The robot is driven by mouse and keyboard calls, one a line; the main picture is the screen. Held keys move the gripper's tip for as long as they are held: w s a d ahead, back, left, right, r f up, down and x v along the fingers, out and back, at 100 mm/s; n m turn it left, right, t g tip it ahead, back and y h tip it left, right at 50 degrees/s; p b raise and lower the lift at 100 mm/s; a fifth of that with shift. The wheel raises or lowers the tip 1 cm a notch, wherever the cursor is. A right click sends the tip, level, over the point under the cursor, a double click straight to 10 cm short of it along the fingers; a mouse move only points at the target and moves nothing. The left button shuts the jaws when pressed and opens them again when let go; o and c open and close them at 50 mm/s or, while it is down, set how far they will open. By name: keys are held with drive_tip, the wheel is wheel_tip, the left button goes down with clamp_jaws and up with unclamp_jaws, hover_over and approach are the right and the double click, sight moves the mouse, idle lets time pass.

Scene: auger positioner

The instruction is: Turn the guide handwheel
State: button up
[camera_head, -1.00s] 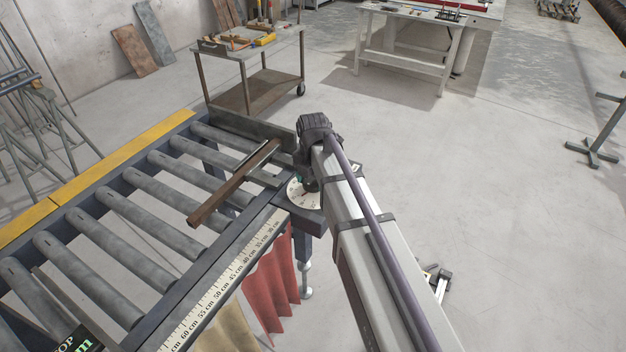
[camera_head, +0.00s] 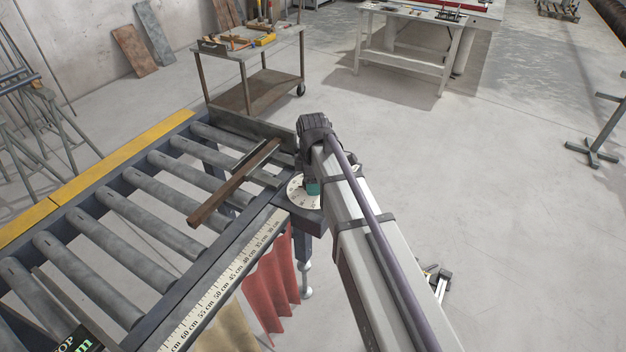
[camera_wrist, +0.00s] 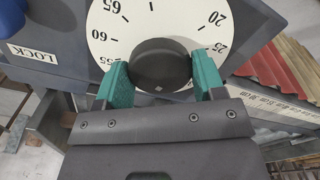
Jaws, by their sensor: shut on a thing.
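The guide handwheel (camera_wrist: 160,58) is a round black knob in the middle of a white dial in the wrist view. The white dial (camera_wrist: 130,20) carries black numbers, with 55, 60 and 65 on the left and 20 and 25 on the right. My gripper (camera_wrist: 160,74) has its green fingers on either side of the knob and is shut on it.
A plate marked LOCK (camera_wrist: 33,53) lies left of the dial. A brown bar (camera_head: 235,185) lies across the rollers (camera_head: 130,215). A scale (camera_head: 225,285) runs along the table's front edge. A tool cart (camera_head: 250,90) stands behind. The floor to the right is largely open.

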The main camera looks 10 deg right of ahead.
drive_tip(key=m, duration=0.4)
drive_tip(key=shift+m, duration=0.3)
drive_tip(key=m, duration=0.4)
drive_tip(key=shift+m, duration=0.3)
drive_tip(key=m, duration=0.3)
drive_tip(key=shift+m, duration=0.3)
drive_tip(key=m, duration=0.4)
drive_tip(key=shift+m, duration=0.3)
drive_tip(key=m, duration=0.3)
drive_tip(key=shift+m, duration=0.3)
drive_tip(key=m, duration=0.4)
drive_tip(key=shift+m, duration=0.3)
drive_tip(key=m, duration=0.4)
drive_tip(key=shift+m, duration=1.8)
